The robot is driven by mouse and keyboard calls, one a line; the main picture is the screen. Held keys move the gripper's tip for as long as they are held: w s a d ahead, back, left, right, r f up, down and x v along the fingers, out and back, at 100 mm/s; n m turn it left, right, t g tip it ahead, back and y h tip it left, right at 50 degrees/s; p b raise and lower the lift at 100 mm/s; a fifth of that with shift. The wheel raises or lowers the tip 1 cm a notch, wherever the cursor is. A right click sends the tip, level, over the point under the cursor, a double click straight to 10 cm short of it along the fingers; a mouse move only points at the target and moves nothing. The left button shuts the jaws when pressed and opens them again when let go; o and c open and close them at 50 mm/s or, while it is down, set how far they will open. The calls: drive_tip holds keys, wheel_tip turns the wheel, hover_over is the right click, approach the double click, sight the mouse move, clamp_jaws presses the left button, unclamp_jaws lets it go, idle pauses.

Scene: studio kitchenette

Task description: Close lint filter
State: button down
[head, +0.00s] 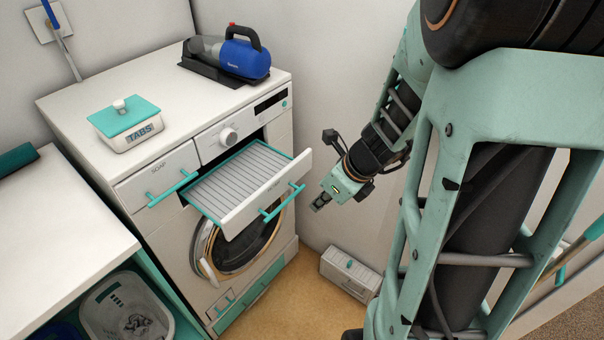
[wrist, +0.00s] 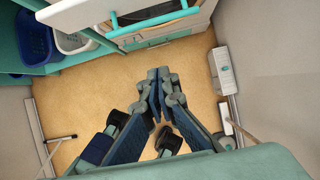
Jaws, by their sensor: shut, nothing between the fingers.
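The lint filter (head: 244,180) is a ribbed grey drawer with teal edges, pulled out from the front of the white washing machine (head: 75,110). Its white front panel carries a teal bar handle (head: 282,202) and small lettering. My gripper (head: 318,206) is to the right of the filter's front, apart from it, pointing down and left. In the wrist view my gripper (wrist: 158,76) shows its fingers closed together with nothing between them. A teal handle (wrist: 155,22) on a white front shows at the top of the wrist view; I cannot tell surely which front it is.
A closed soap drawer (head: 160,178) sits left of the filter. On the machine's top are a blue handheld vacuum (head: 245,58) and a tabs box (head: 128,125). A white case (head: 350,272) lies on the floor by the wall. Baskets (wrist: 75,40) stand at left.

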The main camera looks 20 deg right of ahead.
drive_tip(key=w+a+f+b, duration=0.1)
drive_tip(key=w+a+f, duration=0.3)
drive_tip(key=w+f, duration=0.2)
drive_tip(key=shift+a, duration=0.15)
idle(0.3)
drive_tip(key=p, duration=0.8)
approach(239, 177)
drive_tip(key=x, duration=0.5)
drive_tip(key=shift+s+f, duration=0.15)
drive_tip(key=shift+f, duration=0.2)
drive_tip(key=shift+r, duration=0.1)
